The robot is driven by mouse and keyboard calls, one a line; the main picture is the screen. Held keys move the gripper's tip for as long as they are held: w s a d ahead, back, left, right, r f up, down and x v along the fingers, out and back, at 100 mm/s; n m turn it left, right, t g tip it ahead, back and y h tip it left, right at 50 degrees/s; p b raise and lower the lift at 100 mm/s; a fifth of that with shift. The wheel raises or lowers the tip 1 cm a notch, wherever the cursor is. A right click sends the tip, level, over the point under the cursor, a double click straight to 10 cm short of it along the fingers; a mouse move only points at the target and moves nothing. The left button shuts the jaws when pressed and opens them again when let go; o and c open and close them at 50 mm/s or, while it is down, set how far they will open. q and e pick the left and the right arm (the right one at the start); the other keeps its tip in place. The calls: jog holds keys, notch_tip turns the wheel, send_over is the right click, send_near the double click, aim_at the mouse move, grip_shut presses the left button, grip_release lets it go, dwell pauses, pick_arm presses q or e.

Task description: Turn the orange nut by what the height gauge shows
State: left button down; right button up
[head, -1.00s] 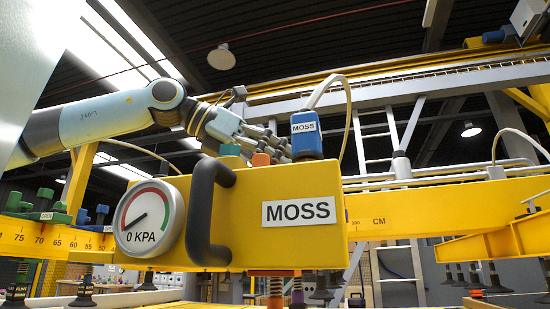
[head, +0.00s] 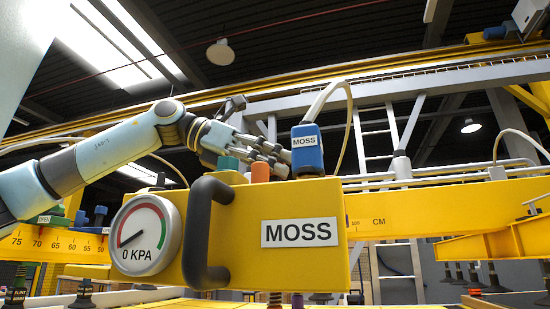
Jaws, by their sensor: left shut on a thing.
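The orange nut (head: 260,173) stands on top of the yellow MOSS block (head: 270,205), between a green cap (head: 228,163) and a blue MOSS-labelled unit (head: 307,150). My left gripper (head: 267,158) comes in from the left over the block, with its fingers at the nut. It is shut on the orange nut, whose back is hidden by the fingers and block. I cannot make out a height gauge. The round dial (head: 145,236) on the block's front reads 0 KPA. My right gripper is not in view.
A black handle (head: 206,232) sticks out from the block's front. A yellow beam (head: 440,210) with a CM scale runs right, and its scale also shows at left. A grey hose (head: 345,105) rises from the blue unit. Suction cups (head: 84,295) hang at lower left.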

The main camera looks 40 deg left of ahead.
pick_arm(q)
jog(key=shift+a+r+m+g, duration=0.1)
jog(key=shift+a+m+g, duration=0.05)
jog(key=shift+m+g, duration=0.15)
jog(key=shift+r+h+p, duration=0.1)
jog(key=shift+h+p, duration=0.3)
jog(key=shift+r+m, duration=0.1)
jog(key=shift+m, duration=0.2)
jog(key=shift+p, duration=0.35)
jog(key=shift+m+g+h+p, duration=0.6)
jog(key=shift+g, duration=0.1)
jog(key=shift+m+g+h+p, duration=0.4)
jog(key=shift+m+g+p, duration=0.3)
jog(key=shift+p, duration=0.35)
jog(key=shift+f, duration=0.2)
